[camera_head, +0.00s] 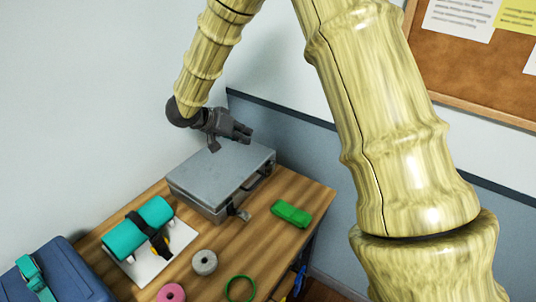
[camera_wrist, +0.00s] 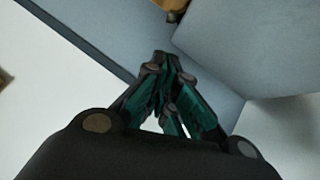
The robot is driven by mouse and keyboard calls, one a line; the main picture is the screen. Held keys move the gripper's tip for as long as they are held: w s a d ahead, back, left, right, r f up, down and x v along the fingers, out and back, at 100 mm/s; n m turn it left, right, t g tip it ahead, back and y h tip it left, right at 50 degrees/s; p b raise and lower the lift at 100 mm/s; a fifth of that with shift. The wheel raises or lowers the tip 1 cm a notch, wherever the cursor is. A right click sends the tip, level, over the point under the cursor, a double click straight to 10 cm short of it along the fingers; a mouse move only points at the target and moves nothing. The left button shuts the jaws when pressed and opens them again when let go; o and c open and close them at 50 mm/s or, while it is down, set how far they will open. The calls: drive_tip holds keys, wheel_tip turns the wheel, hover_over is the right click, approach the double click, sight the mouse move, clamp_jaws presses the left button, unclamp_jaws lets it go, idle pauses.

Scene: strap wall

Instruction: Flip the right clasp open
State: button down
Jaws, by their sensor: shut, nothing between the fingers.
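A grey metal case (camera_head: 218,178) lies lid down on the wooden table, with a dark handle (camera_head: 256,178) on its right-facing side. The near clasp (camera_head: 238,213) sticks out from that side at the near corner. The far, right clasp (camera_head: 269,167) is a small dark shape past the handle; whether it is latched is too small to tell. My gripper (camera_head: 246,134) is shut and empty, above and behind the case's far edge, seemingly apart from it.
A teal roll (camera_head: 152,217) strapped to a white board lies left of the case. A grey roll (camera_head: 204,262), a pink roll (camera_head: 171,293), a green ring (camera_head: 239,289) and a green folded strap (camera_head: 291,214) lie nearby. A blue box (camera_head: 60,276) is at lower left. Walls stand close behind.

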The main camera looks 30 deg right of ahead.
drive_tip(key=shift+d+f, duration=0.1)
drive_tip(key=p, duration=0.3)
hover_over(268, 164)
drive_tip(key=a, duration=0.1)
drive_tip(key=f, duration=0.6)
drive_tip(key=shift+w+a, duration=0.1)
drive_tip(key=shift+w, duration=0.3)
drive_tip(key=shift+s+d+f+p, duration=0.2)
drive_tip(key=shift+s+f+p, duration=0.05)
drive_tip(key=shift+f, duration=0.45)
drive_tip(key=shift+s+d+f+p, duration=0.2)
drive_tip(key=shift+f+p, duration=0.1)
drive_tip(key=shift+f, duration=0.35)
drive_tip(key=shift+s+d+f+p, duration=0.15)
drive_tip(key=shift+s+f+p, duration=0.1)
drive_tip(key=shift+f, duration=0.45)
drive_tip(key=shift+a, duration=0.15)
